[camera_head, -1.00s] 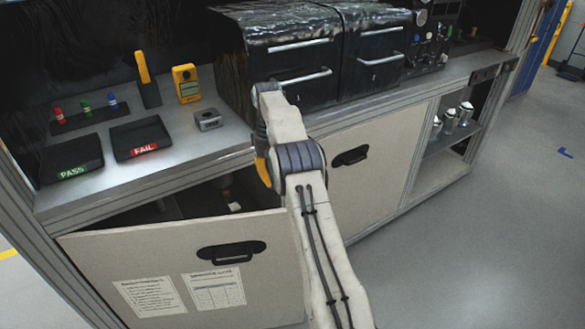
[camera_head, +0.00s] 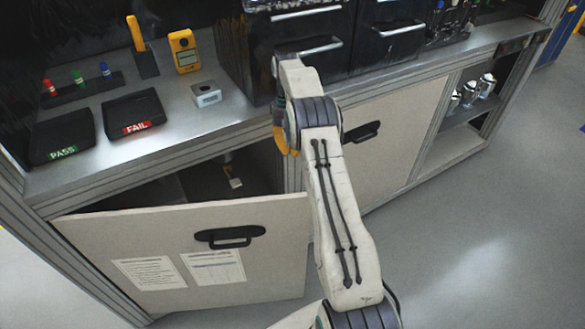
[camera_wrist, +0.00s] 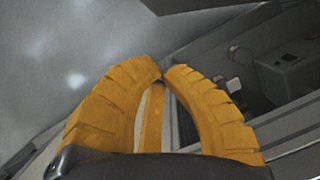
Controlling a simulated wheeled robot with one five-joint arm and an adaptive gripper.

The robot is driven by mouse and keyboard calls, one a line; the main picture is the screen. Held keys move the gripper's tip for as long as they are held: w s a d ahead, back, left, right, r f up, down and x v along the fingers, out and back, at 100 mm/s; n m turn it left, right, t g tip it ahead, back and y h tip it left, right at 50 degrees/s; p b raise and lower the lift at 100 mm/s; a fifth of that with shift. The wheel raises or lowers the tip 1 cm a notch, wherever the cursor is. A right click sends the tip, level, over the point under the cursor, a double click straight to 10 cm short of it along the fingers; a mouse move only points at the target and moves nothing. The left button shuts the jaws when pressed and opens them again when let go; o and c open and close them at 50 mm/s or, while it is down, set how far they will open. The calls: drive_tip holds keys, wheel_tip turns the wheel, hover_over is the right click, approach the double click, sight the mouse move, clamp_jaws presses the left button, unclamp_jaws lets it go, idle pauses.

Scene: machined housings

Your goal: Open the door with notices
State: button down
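The door with notices (camera_head: 150,235) is the pale cabinet door at the lower left of the head view. It stands ajar, its right side swung out from the frame and a dark gap above its top edge. It bears a black recessed handle (camera_head: 230,237) and two paper notices (camera_head: 213,267). My gripper (camera_head: 284,140) is mostly hidden behind my arm, near the right end of the gap and apart from the handle. In the wrist view, its yellow fingers (camera_wrist: 162,74) have their tips together, with nothing visible held.
A second closed door with a black handle (camera_head: 361,132) is right of my arm. The worktop (camera_head: 100,178) above carries a PASS tray (camera_head: 62,137), a FAIL tray (camera_head: 134,113) and a yellow meter (camera_head: 184,50). The floor (camera_head: 450,250) at right is clear.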

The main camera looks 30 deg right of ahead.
drive_tip(key=p+x, duration=0.2)
drive_tip(key=x, duration=0.4)
drive_tip(key=shift+p, duration=0.4)
drive_tip(key=shift+s+f, duration=0.1)
drive_tip(key=shift+f, duration=0.05)
drive_tip(key=shift+s, duration=0.1)
